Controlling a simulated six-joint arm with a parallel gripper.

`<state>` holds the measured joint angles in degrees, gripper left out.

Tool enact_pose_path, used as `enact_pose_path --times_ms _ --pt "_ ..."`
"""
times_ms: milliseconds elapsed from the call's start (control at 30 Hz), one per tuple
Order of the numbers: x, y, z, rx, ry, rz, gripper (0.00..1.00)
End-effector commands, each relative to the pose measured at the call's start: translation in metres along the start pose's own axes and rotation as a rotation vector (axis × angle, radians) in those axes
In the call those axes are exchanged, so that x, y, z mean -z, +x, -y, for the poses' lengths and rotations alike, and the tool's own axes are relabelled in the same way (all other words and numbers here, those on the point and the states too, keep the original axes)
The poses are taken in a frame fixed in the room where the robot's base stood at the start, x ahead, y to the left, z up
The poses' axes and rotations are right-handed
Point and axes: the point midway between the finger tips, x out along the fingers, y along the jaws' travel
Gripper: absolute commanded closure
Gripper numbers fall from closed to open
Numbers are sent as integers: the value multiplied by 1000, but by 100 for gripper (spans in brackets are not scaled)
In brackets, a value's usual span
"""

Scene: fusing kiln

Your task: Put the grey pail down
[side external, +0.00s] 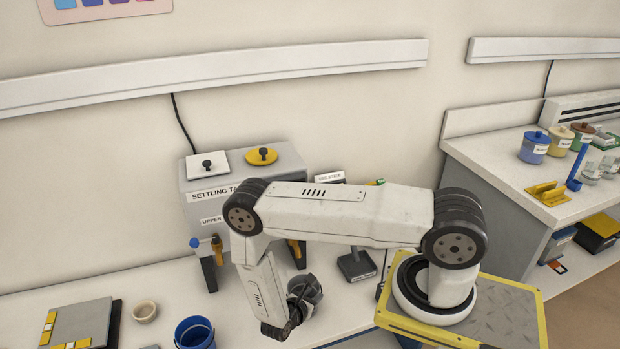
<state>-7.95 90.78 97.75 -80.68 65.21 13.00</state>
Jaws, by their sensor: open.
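I cannot make out a grey pail in the side external view. A blue pail (195,334) stands on the white bench at the bottom edge, partly cut off by the frame. My gripper (277,331) is low over the bench, to the right of the blue pail and apart from it. It is open, and I see nothing held in it, though its fingers are small and dark here.
A grey settling tank (205,180) with white and yellow lids stands behind my arm. A small beige cup (145,311) and a grey plate with yellow clips (80,325) are at left. Jars (534,148) stand on the right counter.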

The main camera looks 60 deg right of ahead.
Motion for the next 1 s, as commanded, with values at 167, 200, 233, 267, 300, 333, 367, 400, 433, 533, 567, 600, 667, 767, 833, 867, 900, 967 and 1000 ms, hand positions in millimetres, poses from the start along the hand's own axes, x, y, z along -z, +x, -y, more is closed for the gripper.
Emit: enact_pose_path --times_ms 167,200,233,267,300,333,367,400,433,533,567,600,667,767,833,867,900,967,1000 --pt "0 -22 0 -4 -2 -1 60" --pt "0 -27 -1 -4 -1 -1 60" --pt "0 -31 -1 -4 -1 -1 60" --pt "0 -36 -1 -4 -1 -1 60" --pt "0 -41 0 -4 -1 -1 60" --pt "0 -46 0 -4 -1 -2 60" --pt "0 -50 0 -4 -1 -2 60" --pt "0 -56 -1 -4 -1 -2 60" --pt "0 -60 -1 -5 -1 -1 60" --pt "0 -74 0 -3 0 -1 60" --pt "0 -78 0 -4 -1 -2 60" --pt "0 -83 0 -3 -1 -1 60" --pt "0 -90 0 -3 -1 0 60" --pt "0 -98 0 -2 0 0 60" --pt "0 -103 0 -1 -1 0 60" --pt "0 -104 0 -1 -1 0 60" --pt "0 -105 0 0 -1 0 60" --pt "0 -106 0 0 -1 0 60" --pt "0 -106 0 0 -1 0 60"
